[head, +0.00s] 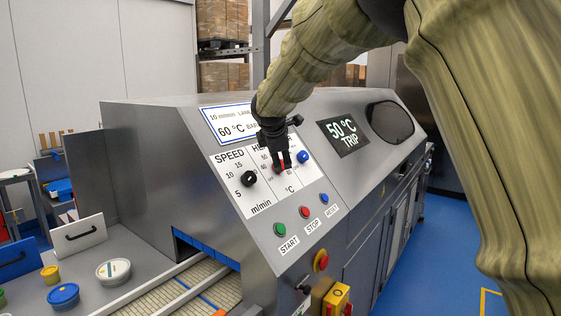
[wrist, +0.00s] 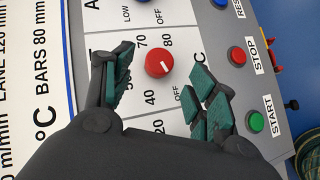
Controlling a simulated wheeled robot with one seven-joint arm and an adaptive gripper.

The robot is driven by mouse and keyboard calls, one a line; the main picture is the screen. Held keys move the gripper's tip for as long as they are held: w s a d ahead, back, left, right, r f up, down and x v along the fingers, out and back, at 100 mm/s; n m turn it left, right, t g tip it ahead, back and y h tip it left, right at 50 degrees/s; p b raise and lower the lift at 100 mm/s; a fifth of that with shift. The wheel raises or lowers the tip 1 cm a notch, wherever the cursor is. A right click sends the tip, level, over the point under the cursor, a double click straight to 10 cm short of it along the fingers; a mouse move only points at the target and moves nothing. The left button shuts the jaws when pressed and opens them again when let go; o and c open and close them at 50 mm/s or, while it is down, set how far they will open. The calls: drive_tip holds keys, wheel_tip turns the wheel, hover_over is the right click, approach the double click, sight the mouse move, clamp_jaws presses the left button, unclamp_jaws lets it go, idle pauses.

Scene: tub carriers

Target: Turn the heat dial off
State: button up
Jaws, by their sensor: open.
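The heat dial (wrist: 159,63) is a round red knob on a white panel, with 40, 70, 80 and OFF printed around it. A small pale mark shows on its face, but I cannot tell its exact setting. My gripper (wrist: 164,86) is open, with one green-padded finger to the left of the dial and the other to its lower right, both apart from it in the picture. In the head view my gripper (head: 282,164) is at the heater part of the panel and mostly hides the dial.
A black speed knob (head: 249,178) is left of the gripper and a blue knob (head: 303,157) close right. Below are the green START (head: 280,229), red STOP (head: 305,212) and blue RESET (head: 324,198) buttons. The display (head: 343,136) reads 50 °C TRIP. Tubs stand at lower left.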

drive_tip(key=v, duration=0.7)
drive_tip(key=shift+s+r, duration=0.15)
